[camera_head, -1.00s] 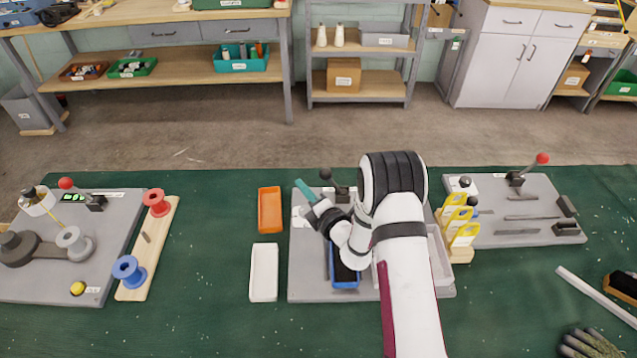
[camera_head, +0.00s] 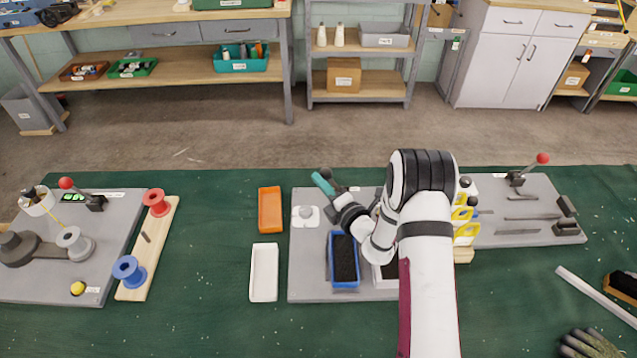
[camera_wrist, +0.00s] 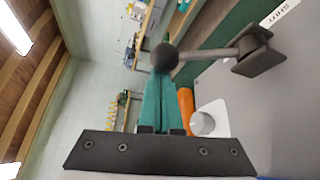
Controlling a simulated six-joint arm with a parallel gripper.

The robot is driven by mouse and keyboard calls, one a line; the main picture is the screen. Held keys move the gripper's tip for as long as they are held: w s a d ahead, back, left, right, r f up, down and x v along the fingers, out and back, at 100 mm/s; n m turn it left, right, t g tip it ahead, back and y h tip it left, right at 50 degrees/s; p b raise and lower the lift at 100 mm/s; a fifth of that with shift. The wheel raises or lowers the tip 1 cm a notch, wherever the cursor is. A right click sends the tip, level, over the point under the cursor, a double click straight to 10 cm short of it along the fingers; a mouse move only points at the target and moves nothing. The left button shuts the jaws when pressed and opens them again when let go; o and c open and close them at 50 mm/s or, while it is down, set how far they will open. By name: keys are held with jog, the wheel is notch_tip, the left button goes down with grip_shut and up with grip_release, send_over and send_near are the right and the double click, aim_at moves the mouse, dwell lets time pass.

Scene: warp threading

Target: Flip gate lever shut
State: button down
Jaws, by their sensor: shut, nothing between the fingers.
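The gate lever has a black ball knob (camera_wrist: 164,57) on a grey rod, hinged in a dark bracket (camera_wrist: 258,50) beside a label reading SHUT. In the head view the lever's dark knob (camera_head: 327,173) shows at the back of the middle grey plate (camera_head: 300,275), close to my gripper. My gripper (camera_head: 321,183) has its teal fingers shut and empty. In the wrist view the fingertips (camera_wrist: 160,88) reach up to the knob, which overlaps them. I cannot tell whether they touch. My arm hides part of the plate.
A blue tray (camera_head: 333,275) with dark contents sits on the middle plate, left of my arm. A white round knob (camera_head: 306,211) stands behind it. Orange (camera_head: 270,210) and white (camera_head: 264,272) trays lie left of the plate. Yellow pieces (camera_head: 463,228) stand right of my arm.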

jog(key=shift+d+r, duration=0.15)
jog(key=shift+d, duration=0.05)
jog(key=shift+d+r+m+t+y, duration=0.3)
jog(key=shift+d+m, duration=0.2)
jog(key=shift+m, duration=0.15)
jog(key=shift+d+r+m+t+y, duration=0.2)
jog(key=shift+d+m+t, duration=0.1)
jog(key=shift+d+m, duration=0.3)
jog(key=d+m+t, duration=0.1)
jog(key=d+m, duration=0.1)
jog(key=d, duration=0.5)
jog(key=shift+y, duration=0.3)
jog(key=shift+d+m, duration=0.15)
jog(key=shift+m, duration=0.1)
jog(key=s, duration=0.9)
jog(key=shift+s+d+f, duration=0.25)
jog(key=shift+d+f, duration=0.05)
jog(key=shift+f, duration=0.1)
